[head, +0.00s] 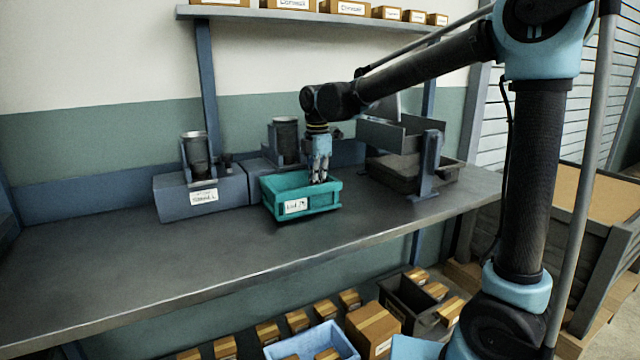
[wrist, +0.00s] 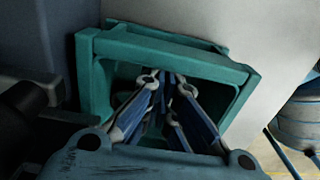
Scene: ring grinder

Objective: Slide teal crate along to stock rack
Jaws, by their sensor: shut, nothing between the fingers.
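The teal crate (head: 301,197) with a white label stands on the grey workbench, near its middle, in the head view. Its rim also shows in the wrist view (wrist: 165,52). My gripper (head: 319,181) is shut and points down into the crate, toward its right side. In the wrist view my gripper's fingers (wrist: 168,85) are together inside the crate opening, with nothing between them. Whether they touch a crate wall is unclear. A dark grey rack with tilted trays (head: 400,135) stands to the right of the crate; it may be the stock rack, but no label shows.
Grey-blue units with dark cylinders (head: 200,192) stand to the left of and behind the crate. The workbench (head: 150,262) is clear in front and at left. A shelf (head: 300,16) with small boxes hangs above. Boxes and a blue bin (head: 312,343) lie below the bench.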

